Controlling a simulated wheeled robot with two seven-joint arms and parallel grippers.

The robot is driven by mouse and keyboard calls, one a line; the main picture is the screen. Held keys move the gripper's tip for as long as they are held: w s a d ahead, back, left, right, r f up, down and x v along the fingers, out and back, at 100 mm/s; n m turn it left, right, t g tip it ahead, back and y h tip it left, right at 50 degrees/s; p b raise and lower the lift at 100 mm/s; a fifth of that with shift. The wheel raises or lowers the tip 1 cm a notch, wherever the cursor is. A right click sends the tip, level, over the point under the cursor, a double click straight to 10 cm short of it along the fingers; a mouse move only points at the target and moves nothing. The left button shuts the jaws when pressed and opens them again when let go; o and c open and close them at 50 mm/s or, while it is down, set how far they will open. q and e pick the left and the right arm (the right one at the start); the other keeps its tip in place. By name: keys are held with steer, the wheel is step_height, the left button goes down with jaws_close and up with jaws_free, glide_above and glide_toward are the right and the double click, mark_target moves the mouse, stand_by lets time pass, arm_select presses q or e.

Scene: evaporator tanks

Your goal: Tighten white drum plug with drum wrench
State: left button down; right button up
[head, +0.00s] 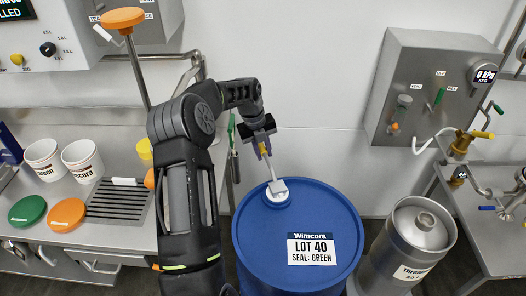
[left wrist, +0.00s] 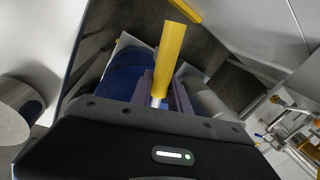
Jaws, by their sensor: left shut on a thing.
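The blue drum (head: 300,245) stands upright on the floor, with a label reading Wimcora, LOT 40, SEAL: GREEN. The drum wrench (head: 274,177) has a yellow grip and a pale metal head. My left gripper (head: 262,150) is shut on its handle above the drum's back left rim. The wrench head is at the white drum plug (head: 277,196) and covers part of it; I cannot tell if it is fully seated. In the left wrist view the yellow grip (left wrist: 170,55) stands up between the fingers, with the blue drum (left wrist: 125,75) behind. My right gripper is not in view.
A bench on the left holds two white buckets (head: 82,160), a green lid (head: 27,210), an orange lid (head: 66,214) and a dark grate (head: 117,203). A steel keg (head: 412,240) stands close right of the drum. A grey control box (head: 428,95) hangs on the wall.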

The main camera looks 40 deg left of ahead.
arm_select(q)
steer(key=shift+w+d+r+p, duration=0.15)
steer(key=shift+r+p, duration=0.45)
steer(key=shift+r, duration=0.75)
steer(key=shift+w+r+p, duration=0.25)
steer(key=shift+r+p, duration=0.35)
steer(key=shift+r, duration=0.75)
steer(key=shift+s+r, duration=0.15)
steer(key=shift+r, duration=0.15)
steer(key=shift+s+f, duration=0.1)
steer(key=shift+s, duration=0.05)
